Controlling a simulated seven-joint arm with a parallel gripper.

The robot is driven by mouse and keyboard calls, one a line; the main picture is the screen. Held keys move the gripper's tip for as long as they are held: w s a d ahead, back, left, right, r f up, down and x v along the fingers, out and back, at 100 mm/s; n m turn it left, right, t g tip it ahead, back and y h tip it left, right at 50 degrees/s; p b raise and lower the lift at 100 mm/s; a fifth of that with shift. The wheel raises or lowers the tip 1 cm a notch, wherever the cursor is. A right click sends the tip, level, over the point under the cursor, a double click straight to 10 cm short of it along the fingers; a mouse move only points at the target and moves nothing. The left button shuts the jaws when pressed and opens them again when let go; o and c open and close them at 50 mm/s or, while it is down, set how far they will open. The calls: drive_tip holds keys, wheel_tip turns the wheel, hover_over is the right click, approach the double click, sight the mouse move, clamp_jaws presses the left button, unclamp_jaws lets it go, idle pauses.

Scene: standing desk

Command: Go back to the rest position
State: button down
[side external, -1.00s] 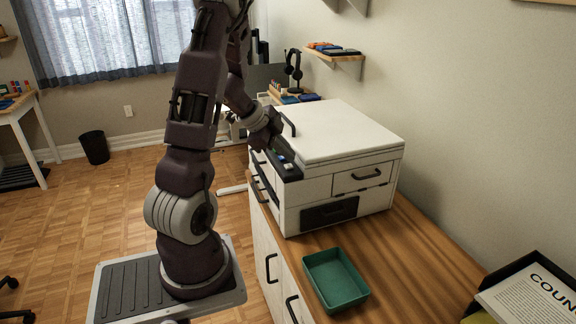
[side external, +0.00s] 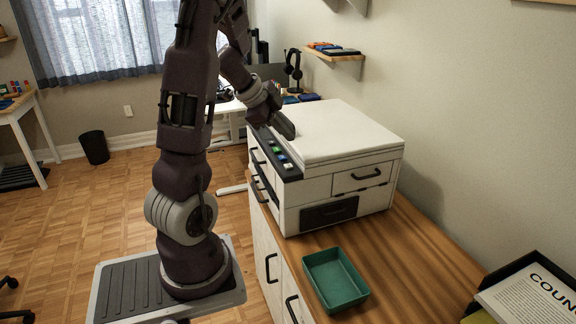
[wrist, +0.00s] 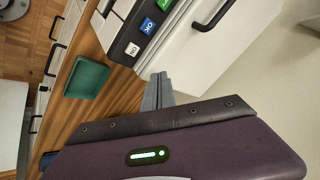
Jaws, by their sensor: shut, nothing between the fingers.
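My gripper (side external: 285,126) is above the left part of the white printer (side external: 350,135), higher than the button panel (side external: 272,151). In the wrist view, its grey fingers (wrist: 157,88) are together with nothing between them. The panel is a black strip with white, blue and green buttons. In the wrist view, the blue button (wrist: 148,26) and the white button (wrist: 132,49) lie beyond the fingertips, apart from them.
A green tray (side external: 320,298) lies on the wooden cabinet top (side external: 410,270) in front of the printer. A black paper tray (side external: 500,272) holds a printed sheet at the right. A wall shelf (side external: 352,68) is above the printer at the back.

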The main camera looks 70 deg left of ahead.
drive_tip(key=w+d+r+n+t+y, duration=0.2)
drive_tip(key=w+d+r+n+y, duration=0.15)
drive_tip(key=r, duration=0.35)
drive_tip(key=w+d+r+n+t+y, duration=0.1)
drive_tip(key=w+d+r+n+y, duration=0.15)
drive_tip(key=d+r, duration=0.35)
drive_tip(key=s+d+f+n+g+h, duration=0.1)
drive_tip(key=s+d+f+g+h, duration=0.1)
drive_tip(key=s+d, duration=0.7)
drive_tip(key=s+d+f+g+h, duration=0.2)
drive_tip(key=s+d+f+h, duration=0.2)
drive_tip(key=s+d, duration=0.5)
drive_tip(key=d, duration=0.4)
drive_tip(key=shift+s+d+n+g+h, duration=0.35)
drive_tip(key=shift+n+g+h, duration=0.05)
